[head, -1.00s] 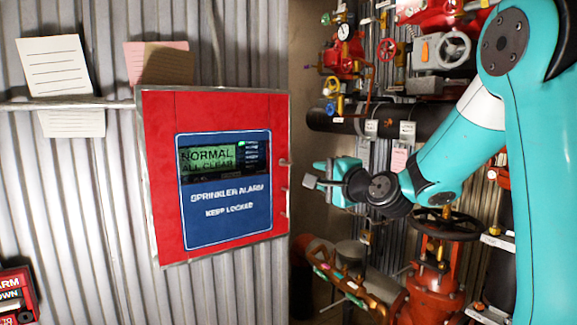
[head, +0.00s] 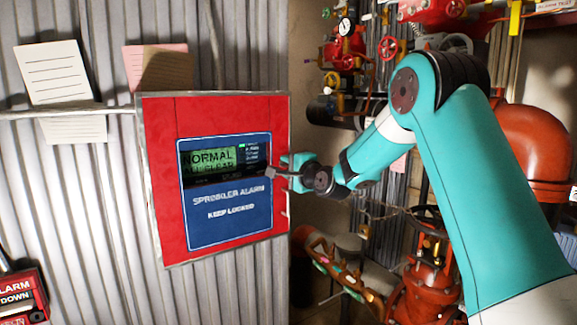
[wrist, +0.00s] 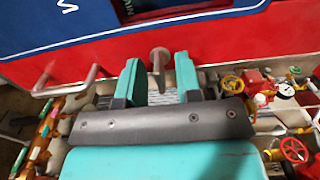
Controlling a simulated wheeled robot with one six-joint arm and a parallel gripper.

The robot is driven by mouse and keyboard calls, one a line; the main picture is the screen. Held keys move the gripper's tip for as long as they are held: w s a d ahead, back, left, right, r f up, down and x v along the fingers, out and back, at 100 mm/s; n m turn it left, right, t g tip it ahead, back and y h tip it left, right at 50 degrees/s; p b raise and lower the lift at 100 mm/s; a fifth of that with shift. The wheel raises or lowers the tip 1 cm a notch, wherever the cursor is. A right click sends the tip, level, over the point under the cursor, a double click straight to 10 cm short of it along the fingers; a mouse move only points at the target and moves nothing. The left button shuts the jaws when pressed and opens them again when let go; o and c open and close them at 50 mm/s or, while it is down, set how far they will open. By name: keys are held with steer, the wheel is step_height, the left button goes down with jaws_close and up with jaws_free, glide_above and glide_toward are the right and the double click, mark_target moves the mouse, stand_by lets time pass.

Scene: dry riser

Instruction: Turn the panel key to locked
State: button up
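The red alarm panel (head: 165,180) is on the corrugated wall in the head view, with a blue face (head: 230,235) reading "SPRINKLER ALARM KEEP LOCKED". Its green display (head: 208,160) reads "NORMAL ALL CLEAR". My gripper (head: 277,172) is at the panel's right edge. In the wrist view, a metal post with a round head (wrist: 159,55), seemingly the panel key, stands between the two teal fingers of my gripper (wrist: 159,75). The fingers are open, with a gap on each side of the post. The key's turn position cannot be told. In the head view my gripper hides it.
A bent metal handle (wrist: 65,78) stands on the panel beside my gripper in the wrist view. Red valves and pipes (head: 425,290) fill the space behind my arm. Paper notes (head: 53,72) hang on the wall. A red alarm box (head: 22,293) is at lower left.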

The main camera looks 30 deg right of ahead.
steer(key=shift+c, duration=0.2)
jaws_close()
steer(key=shift+f+n+b, duration=0.15)
steer(key=shift+n+b, duration=0.15)
steer(key=shift+b, duration=0.15)
steer(key=shift+f+n+b, duration=0.1)
steer(key=shift+n+b, duration=0.8)
steer(key=shift+b, duration=0.35)
steer(key=n+b, duration=0.4)
steer(key=b, duration=0.1)
steer(key=shift+n, duration=0.3)
steer(key=n+b, duration=0.6)
steer(key=shift+b, duration=0.3)
steer(key=n+b, duration=0.3)
steer(key=n, duration=0.2)
steer(key=shift+b, duration=0.35)
steer(key=shift+r, duration=0.2)
